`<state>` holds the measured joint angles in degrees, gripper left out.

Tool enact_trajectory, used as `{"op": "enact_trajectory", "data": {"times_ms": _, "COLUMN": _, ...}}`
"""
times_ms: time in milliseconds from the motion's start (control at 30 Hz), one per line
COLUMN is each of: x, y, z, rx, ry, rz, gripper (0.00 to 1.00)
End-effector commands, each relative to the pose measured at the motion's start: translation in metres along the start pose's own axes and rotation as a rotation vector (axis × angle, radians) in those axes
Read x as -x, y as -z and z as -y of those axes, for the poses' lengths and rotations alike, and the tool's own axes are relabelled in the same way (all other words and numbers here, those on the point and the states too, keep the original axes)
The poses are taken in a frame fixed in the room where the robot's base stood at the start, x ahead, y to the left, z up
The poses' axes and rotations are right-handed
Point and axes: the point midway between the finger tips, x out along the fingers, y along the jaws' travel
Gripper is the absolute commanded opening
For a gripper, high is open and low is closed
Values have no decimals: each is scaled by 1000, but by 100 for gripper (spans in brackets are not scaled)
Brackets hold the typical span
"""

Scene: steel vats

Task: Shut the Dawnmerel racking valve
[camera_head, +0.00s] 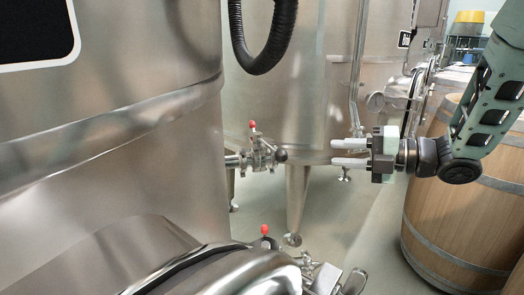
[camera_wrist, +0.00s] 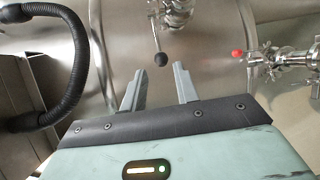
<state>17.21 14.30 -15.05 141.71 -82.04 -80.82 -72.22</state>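A steel valve (camera_head: 262,157) sticks out from the left vat in the head view, with a red knob (camera_head: 252,124) on top and a black ball (camera_head: 281,156) at its right. A second red knob (camera_head: 265,230) shows lower down. No name is readable, so I cannot tell which valve is Dawnmerel's. My gripper (camera_head: 335,152) is open and empty, right of the upper valve and apart from it. In the wrist view, a black-ball lever (camera_wrist: 161,59) hangs from a fitting just beyond my fingertips (camera_wrist: 159,78). A red-knobbed valve (camera_wrist: 285,62) is at right.
A black hose (camera_head: 264,50) hangs between the vats. A large vat (camera_head: 120,170) fills the left, and another vat (camera_head: 275,90) stands behind the valve. A wooden barrel (camera_head: 440,215) is at right, below my arm. Steel fittings (camera_head: 325,275) stand low in front. Open floor (camera_head: 350,220) lies between.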

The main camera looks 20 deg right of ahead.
Motion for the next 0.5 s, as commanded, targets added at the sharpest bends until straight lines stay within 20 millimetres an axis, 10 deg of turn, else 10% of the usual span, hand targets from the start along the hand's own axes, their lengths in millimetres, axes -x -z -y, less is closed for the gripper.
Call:
{"op": "enact_trajectory", "data": {"times_ms": 167, "x": 3, "y": 3, "z": -1, "rx": 30, "ry": -29, "rz": -25, "gripper": 30}}
{"op": "enact_trajectory", "data": {"times_ms": 500, "x": -56, "y": 6, "z": -4, "rx": 27, "ry": -29, "rz": -30, "gripper": 30}}
